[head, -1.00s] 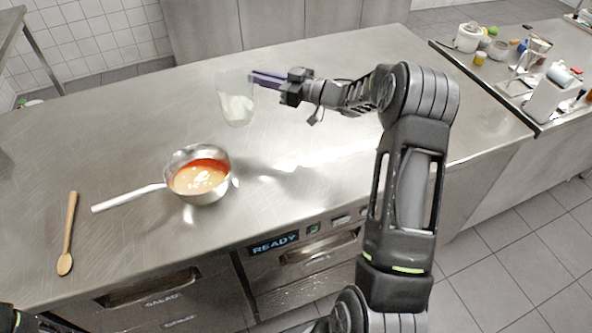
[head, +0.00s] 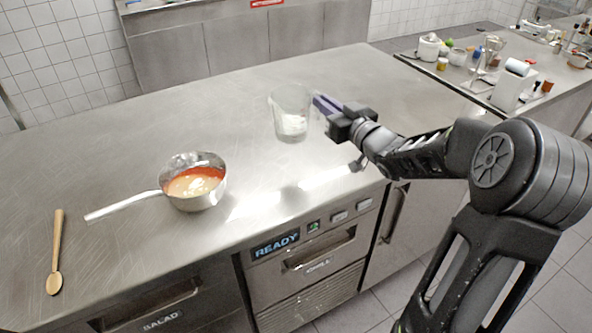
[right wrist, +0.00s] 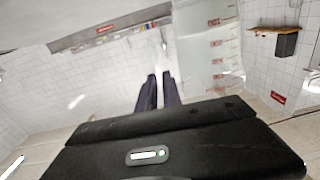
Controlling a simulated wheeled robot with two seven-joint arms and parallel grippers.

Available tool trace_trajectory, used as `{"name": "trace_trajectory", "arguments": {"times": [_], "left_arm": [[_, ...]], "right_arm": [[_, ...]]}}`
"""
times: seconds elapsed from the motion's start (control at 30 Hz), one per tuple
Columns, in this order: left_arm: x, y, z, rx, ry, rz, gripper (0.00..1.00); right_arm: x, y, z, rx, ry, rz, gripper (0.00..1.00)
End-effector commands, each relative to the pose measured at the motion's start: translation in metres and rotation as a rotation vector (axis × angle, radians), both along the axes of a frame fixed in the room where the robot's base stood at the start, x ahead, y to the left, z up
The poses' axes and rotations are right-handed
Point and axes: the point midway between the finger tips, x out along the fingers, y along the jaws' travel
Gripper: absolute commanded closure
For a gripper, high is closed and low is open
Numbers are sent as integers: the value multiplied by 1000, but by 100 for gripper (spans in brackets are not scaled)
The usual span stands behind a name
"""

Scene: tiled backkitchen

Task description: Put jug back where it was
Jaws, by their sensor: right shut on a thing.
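The clear jug (head: 291,112) has a little white residue at its bottom. It is roughly upright over the back middle of the steel counter, right of and behind the saucepan; I cannot tell whether its base touches the counter. My right gripper (head: 320,104) is shut on the jug's right side. In the right wrist view the fingers (right wrist: 158,90) are close together, and the jug (right wrist: 212,45), with red markings, shows at their right. My left gripper is not in view.
A saucepan (head: 197,199) of red sauce with white cream stands on the counter (head: 120,140), handle to the left. A wooden spoon (head: 56,250) lies at the left. The right part of the counter is clear. A side counter with a white appliance (head: 513,85) stands beyond.

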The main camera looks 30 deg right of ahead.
Motion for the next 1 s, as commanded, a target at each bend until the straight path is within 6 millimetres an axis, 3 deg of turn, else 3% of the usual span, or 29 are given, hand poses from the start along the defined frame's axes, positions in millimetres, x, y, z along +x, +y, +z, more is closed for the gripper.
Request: {"name": "trace_trajectory", "arguments": {"times": [0.37, 0.7, 1.0], "left_arm": [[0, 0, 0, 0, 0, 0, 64], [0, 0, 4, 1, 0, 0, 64], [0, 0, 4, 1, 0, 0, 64]], "right_arm": [[0, 0, -3, 3, -2, 0, 100], [0, 0, -55, 6, 1, 0, 100], [0, 0, -63, 2, -3, 0, 100]]}}
